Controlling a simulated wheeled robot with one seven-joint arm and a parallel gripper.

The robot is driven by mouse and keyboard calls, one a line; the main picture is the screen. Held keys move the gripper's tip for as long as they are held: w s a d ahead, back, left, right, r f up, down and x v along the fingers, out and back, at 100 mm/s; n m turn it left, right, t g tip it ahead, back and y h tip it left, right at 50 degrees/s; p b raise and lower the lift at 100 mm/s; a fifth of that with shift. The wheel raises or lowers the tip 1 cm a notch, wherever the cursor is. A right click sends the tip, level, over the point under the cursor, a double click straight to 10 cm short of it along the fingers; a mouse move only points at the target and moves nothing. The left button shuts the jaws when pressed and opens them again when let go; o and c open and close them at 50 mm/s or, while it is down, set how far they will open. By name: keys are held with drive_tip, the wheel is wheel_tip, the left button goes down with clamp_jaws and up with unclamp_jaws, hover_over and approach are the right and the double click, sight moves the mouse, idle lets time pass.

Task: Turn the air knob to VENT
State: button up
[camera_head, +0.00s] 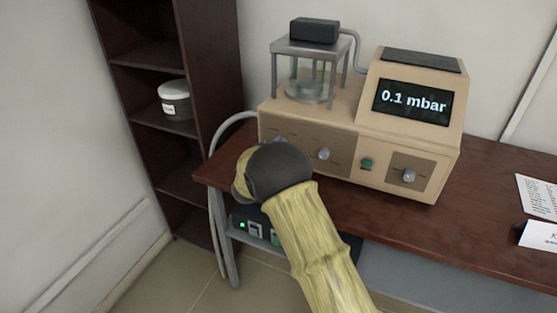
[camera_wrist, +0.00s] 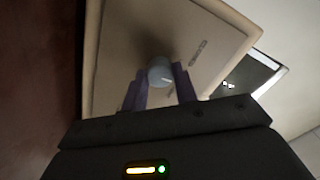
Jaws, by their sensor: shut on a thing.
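The tan machine (camera_head: 320,125) stands on the table, with a screen (camera_head: 412,102) reading "0.1 mbar". My gripper (camera_wrist: 160,85) is at the left part of its front panel, with its purple fingers shut on a round grey knob (camera_wrist: 160,71) that has a light mark on its face. In the head view my dark wrist hides this knob and most of the fingers. Another grey knob (camera_head: 323,154) is free to its right.
A green button (camera_head: 367,163) and a further knob (camera_head: 409,175) are at the right of the panel. A glass chamber (camera_head: 306,85) stands on top. A dark shelf (camera_head: 190,60) with a jar (camera_head: 175,101) is at left. Papers (camera_head: 541,233) lie at the table's right.

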drive_tip(key=m+b, duration=0.4)
drive_tip(key=b, duration=0.3)
drive_tip(key=m+b, duration=0.5)
drive_tip(key=b, duration=0.3)
drive_tip(key=shift+f+m, duration=0.2)
drive_tip(key=shift+m, duration=0.1)
drive_tip(key=o, duration=1)
drive_tip(key=shift+r, duration=0.15)
drive_tip(key=shift+c, duration=0.2)
drive_tip(key=shift+s, duration=0.1)
drive_tip(key=v, duration=1.7)
